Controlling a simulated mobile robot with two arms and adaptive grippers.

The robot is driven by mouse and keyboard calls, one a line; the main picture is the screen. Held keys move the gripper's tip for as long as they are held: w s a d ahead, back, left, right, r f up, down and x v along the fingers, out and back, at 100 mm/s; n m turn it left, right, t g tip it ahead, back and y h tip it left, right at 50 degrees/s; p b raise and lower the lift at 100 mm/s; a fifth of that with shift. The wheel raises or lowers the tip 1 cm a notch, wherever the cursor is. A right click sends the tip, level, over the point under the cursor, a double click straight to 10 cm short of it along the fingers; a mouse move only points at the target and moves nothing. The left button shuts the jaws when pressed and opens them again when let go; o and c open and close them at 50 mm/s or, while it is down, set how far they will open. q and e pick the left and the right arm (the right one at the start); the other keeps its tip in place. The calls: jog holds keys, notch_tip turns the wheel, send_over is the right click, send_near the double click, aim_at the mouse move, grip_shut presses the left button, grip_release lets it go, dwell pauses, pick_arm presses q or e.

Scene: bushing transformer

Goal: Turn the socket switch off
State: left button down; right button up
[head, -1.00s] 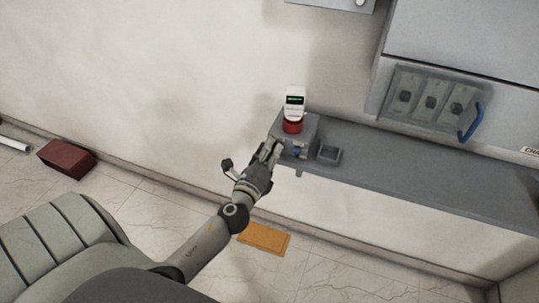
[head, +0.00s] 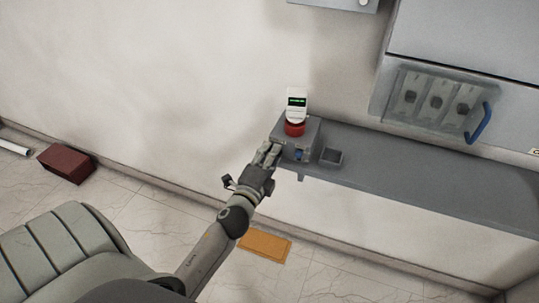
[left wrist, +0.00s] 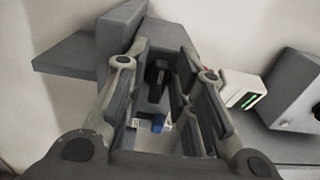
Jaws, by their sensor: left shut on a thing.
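The socket box (head: 311,133) is a grey block at the left end of a grey wall ledge. A red round plug (head: 294,128) with a white device and green display (head: 297,101) stands on its top. My left gripper (head: 268,153) is at the box's front left side. In the left wrist view its fingers (left wrist: 160,75) stand on either side of a dark switch knob (left wrist: 157,74), shut on it. The exact contact is hard to see. My right gripper is not in view.
A small open grey tray (head: 332,157) sits right of the box on the ledge (head: 410,178). A cabinet with switches (head: 437,100) and a blue handle (head: 479,123) is at the right. An orange mat (head: 265,246) and a dark red box (head: 66,163) lie on the floor.

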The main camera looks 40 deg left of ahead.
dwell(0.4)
pick_arm(q)
jog(key=c, duration=1.5)
grip_release()
jog(key=v, duration=0.7)
jog(key=shift+s, duration=0.25)
